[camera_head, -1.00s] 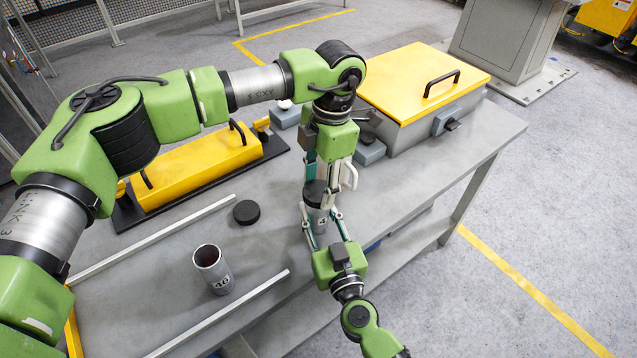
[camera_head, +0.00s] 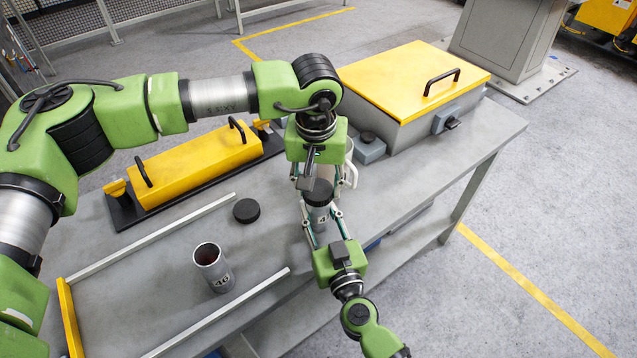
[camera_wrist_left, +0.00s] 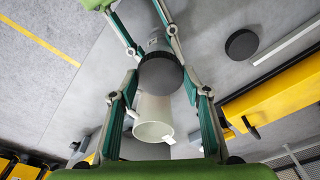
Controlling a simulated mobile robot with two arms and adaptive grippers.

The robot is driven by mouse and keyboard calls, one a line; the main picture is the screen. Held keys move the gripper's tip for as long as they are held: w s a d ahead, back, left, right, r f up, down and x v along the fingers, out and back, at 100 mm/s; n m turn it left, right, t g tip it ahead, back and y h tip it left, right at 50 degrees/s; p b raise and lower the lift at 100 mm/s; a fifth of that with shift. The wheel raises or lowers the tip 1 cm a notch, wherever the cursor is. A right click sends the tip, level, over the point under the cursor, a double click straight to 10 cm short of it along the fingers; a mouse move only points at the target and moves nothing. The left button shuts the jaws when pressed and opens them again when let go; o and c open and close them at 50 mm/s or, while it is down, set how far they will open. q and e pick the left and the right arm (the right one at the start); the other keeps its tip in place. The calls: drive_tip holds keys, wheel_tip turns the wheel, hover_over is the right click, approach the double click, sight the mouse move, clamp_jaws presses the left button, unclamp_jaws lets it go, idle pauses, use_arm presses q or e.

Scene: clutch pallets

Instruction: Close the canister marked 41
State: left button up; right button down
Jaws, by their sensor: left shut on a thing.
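A grey canister (camera_head: 319,217) stands on the bench in the head view. Its number is partly hidden; a 4 shows. A black lid (camera_head: 318,191) is at its top; I cannot tell if it is fully seated. My left gripper (camera_head: 317,187) reaches down from above and is shut on the lid. In the left wrist view the lid (camera_wrist_left: 161,73) sits between its fingertips, with the canister (camera_wrist_left: 156,41) behind. My right gripper (camera_head: 322,222) comes from the bench's front edge, its fingers on both sides of the canister, shut on it.
An open canister marked 46 (camera_head: 212,267) stands on the left, with a loose black lid (camera_head: 246,211) behind it. A white cup (camera_wrist_left: 153,117) is close to my left gripper. Yellow-topped boxes (camera_head: 195,165) (camera_head: 415,80) stand at the back. Metal rails (camera_head: 155,238) lie on the bench.

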use_arm(q)
drive_tip(key=m, duration=0.4)
use_arm(e)
drive_tip(key=shift+f, duration=0.1)
use_arm(q)
drive_tip(key=o, duration=0.9)
drive_tip(key=shift+r, duration=2.3)
drive_tip(key=shift+n, duration=0.3)
drive_tip(key=shift+c, duration=0.5)
